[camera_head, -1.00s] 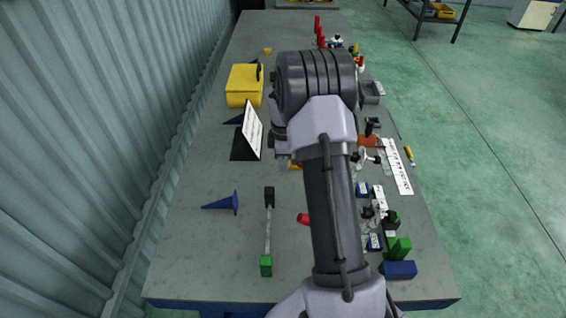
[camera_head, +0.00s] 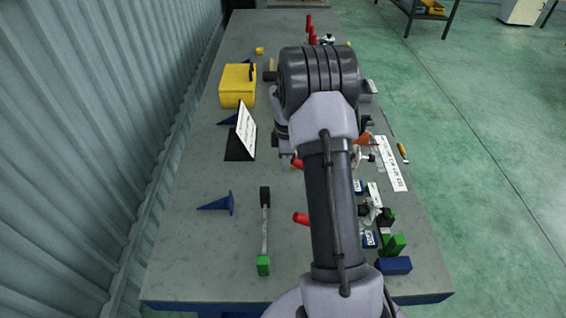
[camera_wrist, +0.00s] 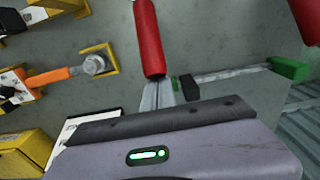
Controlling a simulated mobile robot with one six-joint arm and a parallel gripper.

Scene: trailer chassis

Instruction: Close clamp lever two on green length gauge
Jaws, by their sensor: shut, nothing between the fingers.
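A bar with a black end and a green end (camera_head: 264,230), possibly the green length gauge, lies on the front left of the bench; its green end also shows in the wrist view (camera_wrist: 287,68). A red lever (camera_head: 301,218) shows left of my arm and another (camera_head: 297,163) farther up. In the wrist view, a red lever (camera_wrist: 150,38) stands just ahead of my gripper (camera_wrist: 158,88), whose pale fingers look closed and empty. I cannot tell whether they touch. A second red lever (camera_wrist: 308,18) is at upper right. My arm hides the gripper in the head view.
Green (camera_head: 393,245) and blue blocks (camera_head: 394,265) are at right. An orange-handled clamp (camera_wrist: 50,76) is left in the wrist view. The front-left bench is mostly clear.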

